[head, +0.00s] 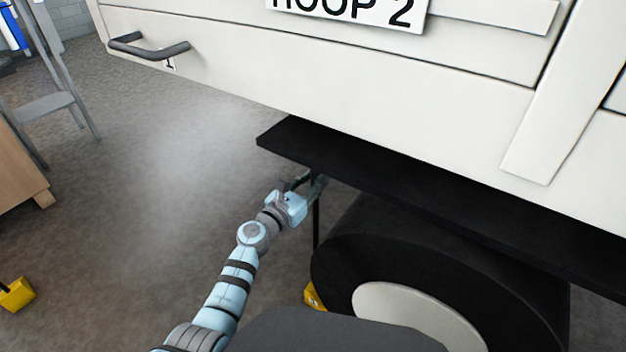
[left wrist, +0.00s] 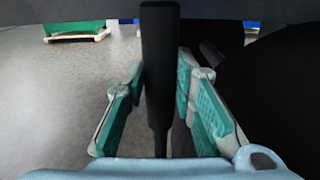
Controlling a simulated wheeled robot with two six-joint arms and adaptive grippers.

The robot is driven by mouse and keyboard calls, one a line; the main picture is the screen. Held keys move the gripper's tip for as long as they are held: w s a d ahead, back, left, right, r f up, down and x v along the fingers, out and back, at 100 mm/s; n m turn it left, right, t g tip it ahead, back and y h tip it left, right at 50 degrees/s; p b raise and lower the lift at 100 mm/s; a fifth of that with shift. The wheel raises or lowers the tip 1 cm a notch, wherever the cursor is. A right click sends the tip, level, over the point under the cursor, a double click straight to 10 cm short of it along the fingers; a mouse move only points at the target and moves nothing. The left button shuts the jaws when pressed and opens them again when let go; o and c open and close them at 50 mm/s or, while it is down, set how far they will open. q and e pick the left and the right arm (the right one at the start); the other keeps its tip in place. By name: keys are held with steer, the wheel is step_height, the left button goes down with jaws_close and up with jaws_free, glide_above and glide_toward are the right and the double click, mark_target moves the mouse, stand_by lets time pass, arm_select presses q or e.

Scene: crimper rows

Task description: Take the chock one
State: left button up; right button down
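A yellow chock (head: 313,297) sits on the floor against the left side of the black wheel (head: 345,250), partly hidden by it. A thin black upright bar (head: 316,230) stands above the chock, under the black board. My left gripper (head: 318,186) is at the top of this bar, just below the board's edge. In the left wrist view a black bar (left wrist: 160,60) runs upright between the teal-padded fingers, with the fingertips close along both its sides. Whether the pads press on it is unclear. My right gripper is in neither view.
The white vehicle body (head: 300,75) and the black board (head: 400,185) overhang the wheel. A grey handle (head: 150,47) with a small "1" label is on the body. Another yellow object (head: 17,294) lies far left. Open floor (head: 150,200) spreads left of the arm.

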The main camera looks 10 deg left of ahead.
mark_target(312, 164)
arm_select(q)
jaws_close()
steer(key=shift+r, duration=0.15)
steer(key=shift+w+r+p, duration=0.15)
steer(key=shift+r+p, duration=0.45)
steer(key=shift+p, duration=0.1)
step_height(312, 164, up, 4)
steer(key=p, duration=0.3)
steer(key=shift+p, duration=0.4)
steer(key=shift+f, duration=0.15)
